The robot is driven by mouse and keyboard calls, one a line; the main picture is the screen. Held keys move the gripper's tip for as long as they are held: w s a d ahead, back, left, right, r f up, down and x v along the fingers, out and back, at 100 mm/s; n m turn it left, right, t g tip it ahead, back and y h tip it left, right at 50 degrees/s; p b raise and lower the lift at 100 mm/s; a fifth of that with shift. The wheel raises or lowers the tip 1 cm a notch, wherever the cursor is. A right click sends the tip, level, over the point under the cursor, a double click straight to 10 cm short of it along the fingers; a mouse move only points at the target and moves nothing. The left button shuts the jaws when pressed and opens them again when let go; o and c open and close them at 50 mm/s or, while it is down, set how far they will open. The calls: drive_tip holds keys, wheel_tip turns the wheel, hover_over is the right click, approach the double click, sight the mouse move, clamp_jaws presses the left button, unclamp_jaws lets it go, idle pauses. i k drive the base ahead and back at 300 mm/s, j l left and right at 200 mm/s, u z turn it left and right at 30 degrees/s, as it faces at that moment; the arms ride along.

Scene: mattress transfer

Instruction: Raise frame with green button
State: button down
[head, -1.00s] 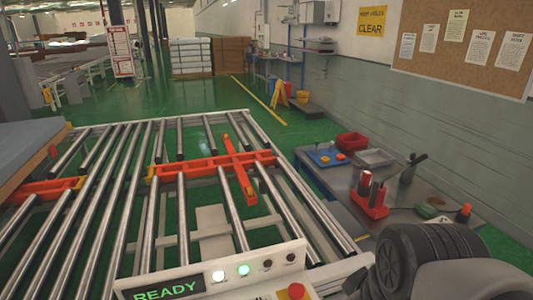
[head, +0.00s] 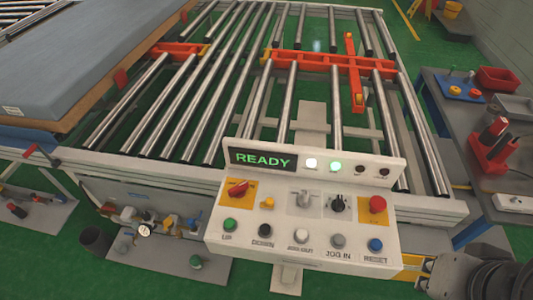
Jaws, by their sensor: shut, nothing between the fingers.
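The control panel (head: 300,245) stands at the front of the roller table. Its green button (head: 230,224), labelled UP, is at the left end of the lower row, beside a black button (head: 265,230) that seems to read DOWN. The display (head: 263,159) reads READY, with a white lamp (head: 311,164) and a green lamp (head: 335,166) lit. The orange frame (head: 335,61) lies among the rollers, with a crosspiece (head: 354,75) running across it. It looks low, about level with the rollers. A dark part of my arm shows at the bottom right; my gripper's fingers cannot be made out.
A blue-grey mattress (head: 90,65) lies at the left. A red knob (head: 377,204), an orange-red switch (head: 237,188) and a blue button (head: 375,245) are also on the panel. A side table (head: 440,90) with red tools stands at the right.

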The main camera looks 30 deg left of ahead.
sight(229, 223)
drive_tip(key=u, duration=0.4)
drive_tip(key=k+j+u, duration=0.1)
drive_tip(key=u, duration=0.3)
drive_tip(key=j+u, duration=0.1)
drive_tip(key=u, duration=0.3)
drive_tip(key=j+u, duration=0.1)
drive_tip(key=u, duration=0.3)
drive_tip(key=i+l+u, duration=0.2)
drive_tip(key=k+l, duration=0.05)
drive_tip(key=k, duration=0.05)
